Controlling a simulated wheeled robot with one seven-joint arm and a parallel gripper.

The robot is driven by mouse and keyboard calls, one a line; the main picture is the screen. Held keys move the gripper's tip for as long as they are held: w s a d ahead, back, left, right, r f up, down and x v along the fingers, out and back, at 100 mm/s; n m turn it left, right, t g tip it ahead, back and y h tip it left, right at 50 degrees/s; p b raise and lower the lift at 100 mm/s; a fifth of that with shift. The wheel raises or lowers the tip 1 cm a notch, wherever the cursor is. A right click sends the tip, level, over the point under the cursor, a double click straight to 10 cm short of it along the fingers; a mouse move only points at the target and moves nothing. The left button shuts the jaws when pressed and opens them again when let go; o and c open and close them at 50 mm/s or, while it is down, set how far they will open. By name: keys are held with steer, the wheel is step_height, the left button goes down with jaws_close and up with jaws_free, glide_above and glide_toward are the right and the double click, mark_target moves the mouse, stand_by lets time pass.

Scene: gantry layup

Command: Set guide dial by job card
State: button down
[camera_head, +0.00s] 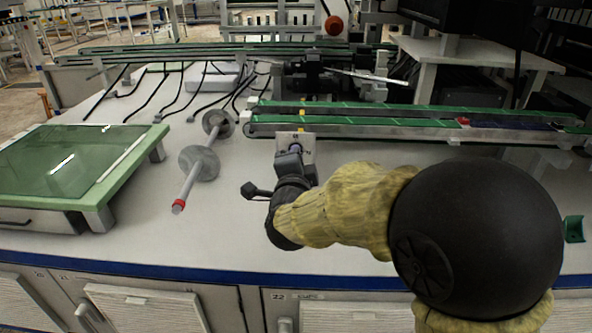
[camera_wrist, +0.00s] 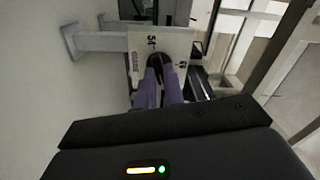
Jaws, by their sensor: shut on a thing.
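The guide dial's pale plate (camera_head: 308,146) stands upright at the front of the green-topped rail, mostly behind my gripper (camera_head: 294,149). In the wrist view the plate (camera_wrist: 178,45) carries dark marks and the word "GUIDE", turned sideways. A dark knob (camera_wrist: 157,57) sits at its middle. The purple fingers of my gripper (camera_wrist: 162,78) are shut on this knob, which they partly hide. I cannot read the dial's setting for certain. I cannot make out a job card in either view.
The green-topped rail (camera_head: 370,127) runs to the right behind the dial. A spool with grey discs (camera_head: 199,164) lies on the table to the left. A green-framed glass panel (camera_head: 70,160) is at far left. A small green holder (camera_head: 573,229) is at far right.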

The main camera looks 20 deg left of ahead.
steer(key=shift+f+m+b, duration=0.15)
steer(key=shift+m+b, duration=1.6)
steer(key=shift+m, duration=0.05)
steer(key=shift+f+m+b, duration=0.1)
steer(key=shift+m+b, duration=1.65)
steer(key=shift+m, duration=0.05)
steer(key=c, duration=1.5)
jaws_free()
steer(key=shift+r, duration=0.1)
steer(key=p+v, duration=0.5)
steer(key=v, duration=1.2)
steer(key=shift+s, duration=0.2)
